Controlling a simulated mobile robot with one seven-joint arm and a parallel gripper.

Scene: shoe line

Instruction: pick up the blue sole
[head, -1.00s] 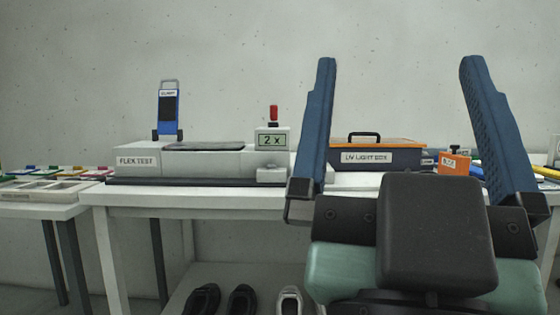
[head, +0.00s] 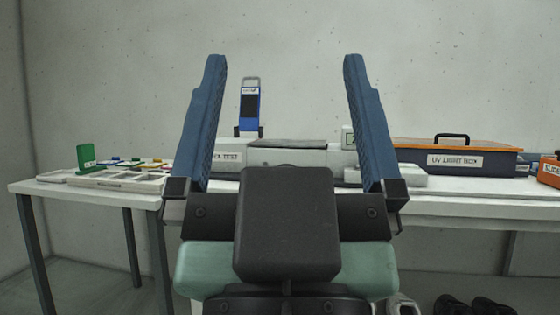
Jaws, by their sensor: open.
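My gripper (head: 284,62) is open and empty, its two blue fingers pointing up in the middle of the head view. No blue sole can be made out for certain. Small flat coloured pieces (head: 153,163) lie at the back of the left table (head: 30,187), with bits of blue among them, too small to identify. An upright blue device (head: 249,112) with a grey handle stands behind the flex test unit (head: 285,156) and shows between my fingers. My gripper hides part of the bench behind it.
A pale compartment tray (head: 120,183) and an upright green piece (head: 86,157) are on the left table. A UV light box (head: 455,160) and an orange block labelled SLIDE (head: 549,170) stand on the right bench. Dark shoes (head: 495,306) are below it.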

